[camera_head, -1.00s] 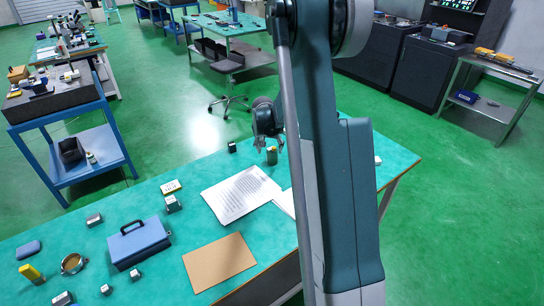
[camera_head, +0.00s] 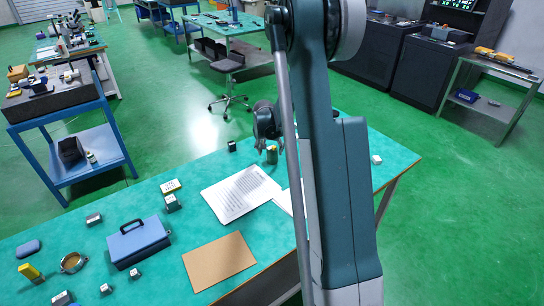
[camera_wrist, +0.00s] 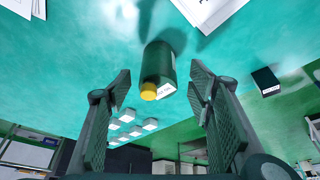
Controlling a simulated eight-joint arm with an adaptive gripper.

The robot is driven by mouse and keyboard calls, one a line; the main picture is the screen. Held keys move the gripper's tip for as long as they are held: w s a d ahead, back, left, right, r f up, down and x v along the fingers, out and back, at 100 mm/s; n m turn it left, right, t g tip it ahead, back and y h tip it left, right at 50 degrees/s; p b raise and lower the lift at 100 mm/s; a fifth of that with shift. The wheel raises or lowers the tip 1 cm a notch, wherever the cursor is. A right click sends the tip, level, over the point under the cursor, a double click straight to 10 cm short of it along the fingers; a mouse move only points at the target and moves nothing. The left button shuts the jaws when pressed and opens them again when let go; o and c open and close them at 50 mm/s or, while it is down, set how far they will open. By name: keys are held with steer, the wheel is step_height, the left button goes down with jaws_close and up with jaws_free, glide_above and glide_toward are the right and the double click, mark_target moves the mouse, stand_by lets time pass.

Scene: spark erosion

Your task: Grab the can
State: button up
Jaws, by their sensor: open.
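The can is a small dark green container with a yellow cap (camera_wrist: 158,64) in the wrist view. It lies ahead of my gripper (camera_wrist: 160,84), in line with the gap between its two fingers. The fingers are spread and empty, and a gap shows on each side of the can. In the head view the can (camera_head: 271,155) stands on the green table, near its far edge. My gripper (camera_head: 272,138) is just above or beside it there, partly hidden by my own arm.
Paper sheets (camera_head: 240,194) lie close by in front of the can. A small dark box (camera_head: 232,146) stands to its left, also showing in the wrist view (camera_wrist: 266,80). A blue case (camera_head: 138,243) and brown board (camera_head: 219,262) are farther off. Clear tabletop surrounds the can.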

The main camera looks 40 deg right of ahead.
mark_target(272, 154)
steer(key=shift+f, duration=0.1)
steer(key=shift+b+x, duration=0.5)
steer(key=shift+x, duration=2)
steer(key=shift+s, duration=0.1)
steer(key=c, duration=1.1)
steer(key=shift+d+r+p, duration=0.1)
steer(key=shift+r+p, duration=0.65)
steer(key=shift+r, duration=4.3)
